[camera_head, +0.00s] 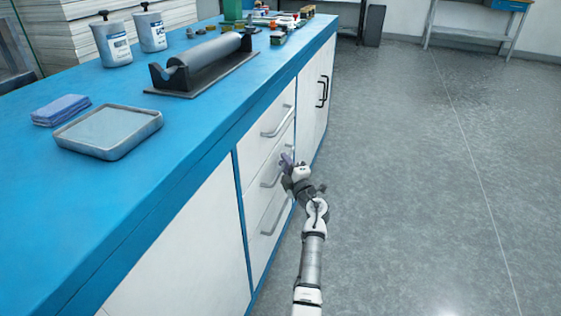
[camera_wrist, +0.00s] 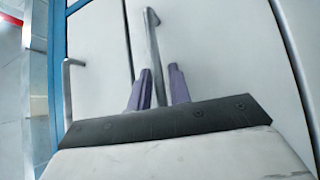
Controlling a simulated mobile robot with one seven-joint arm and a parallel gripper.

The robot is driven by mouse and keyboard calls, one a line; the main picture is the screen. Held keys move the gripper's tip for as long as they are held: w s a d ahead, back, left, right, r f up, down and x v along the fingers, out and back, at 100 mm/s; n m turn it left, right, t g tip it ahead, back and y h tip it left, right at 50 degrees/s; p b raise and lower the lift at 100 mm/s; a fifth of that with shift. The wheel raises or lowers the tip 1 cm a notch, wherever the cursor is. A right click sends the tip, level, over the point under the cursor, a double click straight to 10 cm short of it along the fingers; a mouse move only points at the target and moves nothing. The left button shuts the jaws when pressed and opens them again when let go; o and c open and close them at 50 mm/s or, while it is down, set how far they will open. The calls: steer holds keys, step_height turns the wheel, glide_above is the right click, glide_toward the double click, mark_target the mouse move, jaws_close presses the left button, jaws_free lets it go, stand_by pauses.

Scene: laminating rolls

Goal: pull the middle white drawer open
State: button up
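The middle white drawer (camera_head: 253,184) sits in a stack of three under the blue counter, and its front looks flush with the others. Its grey bar handle (camera_head: 269,181) is partly covered by my gripper (camera_head: 287,160) in the head view. In the wrist view the handle (camera_wrist: 154,50) runs between the two purple fingers of my gripper (camera_wrist: 159,88). The fingers stand apart, one on each side of the bar. The left finger is close to the bar and a gap shows on the right. I cannot tell whether either finger touches it.
The top drawer handle (camera_head: 277,121) and bottom drawer handle (camera_head: 275,214) are just above and below. Cupboard doors with black handles (camera_head: 322,91) stand farther along. A tray (camera_head: 108,132) and roller (camera_head: 205,64) lie on the counter (camera_head: 180,110). The grey floor (camera_head: 420,190) on the right is clear.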

steer(key=shift+w, duration=0.15)
jaws_close()
stand_by(0.4)
steer(key=s+d+p, duration=0.2)
steer(key=s+d, duration=0.2)
steer(key=d, duration=1)
steer(key=s+d+p, duration=0.2)
steer(key=s+d, duration=0.3)
steer(key=d, duration=0.9)
steer(key=shift+p, duration=0.3)
jaws_free()
steer(key=shift+a, duration=0.1)
steer(key=shift+s, duration=0.1)
